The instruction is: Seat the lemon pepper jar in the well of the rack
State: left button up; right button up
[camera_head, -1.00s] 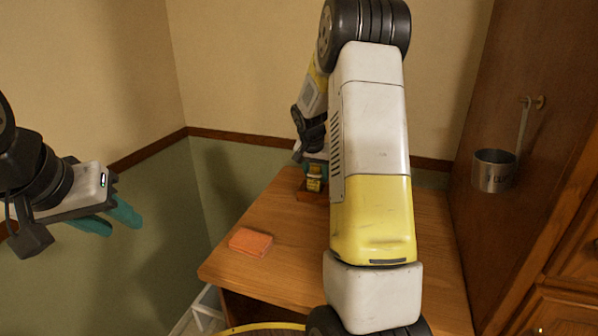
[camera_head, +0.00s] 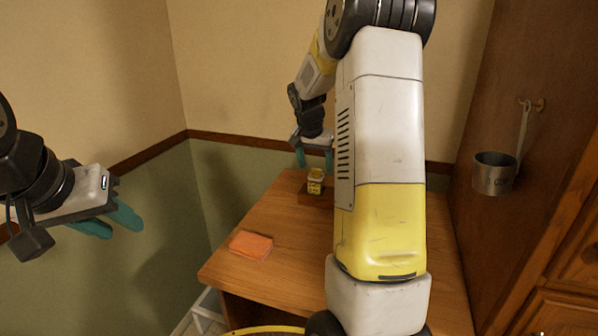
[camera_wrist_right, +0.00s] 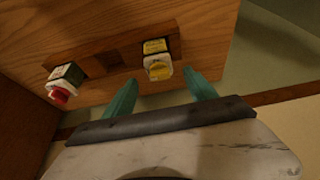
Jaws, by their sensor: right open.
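A jar with a yellow label (camera_head: 315,182), likely the lemon pepper, stands at one end of the brown wooden rack (camera_head: 308,198). The right wrist view shows this jar (camera_wrist_right: 157,62) at the rack's right end, beside an empty square well (camera_wrist_right: 117,57). I cannot tell how deep it sits. My right gripper (camera_head: 314,160) is open and empty just above the jar; its teal fingertips (camera_wrist_right: 163,90) are apart on either side of the jar in the picture. My left gripper (camera_head: 112,222) is open and empty, off to the left, away from the table.
A red-capped jar (camera_wrist_right: 65,80) stands at the rack's left end in the right wrist view. An orange sponge (camera_head: 250,245) lies near the table's left edge. A metal cup (camera_head: 493,173) hangs on the cabinet at right. My right arm hides much of the table (camera_head: 280,270).

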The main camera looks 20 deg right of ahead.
jog(key=s+a+r+n+t+y, duration=0.1)
jog(key=s+a+r+n, duration=0.1)
jog(key=s+a+r, duration=0.35)
jog(key=s+a+r+n+y, duration=0.25)
jog(key=s+r, duration=0.35)
jog(key=s, duration=0.4)
jog(key=s+a+n, duration=0.1)
jog(key=s+a, duration=0.3)
jog(key=s, duration=0.3)
jog(key=s+a+n+t+y, duration=0.1)
jog(key=s+a, duration=0.3)
jog(key=s, duration=0.4)
jog(key=shift+s+f+n+t, duration=0.2)
jog(key=shift+f+n+t, duration=0.15)
jog(key=shift+n, duration=0.4)
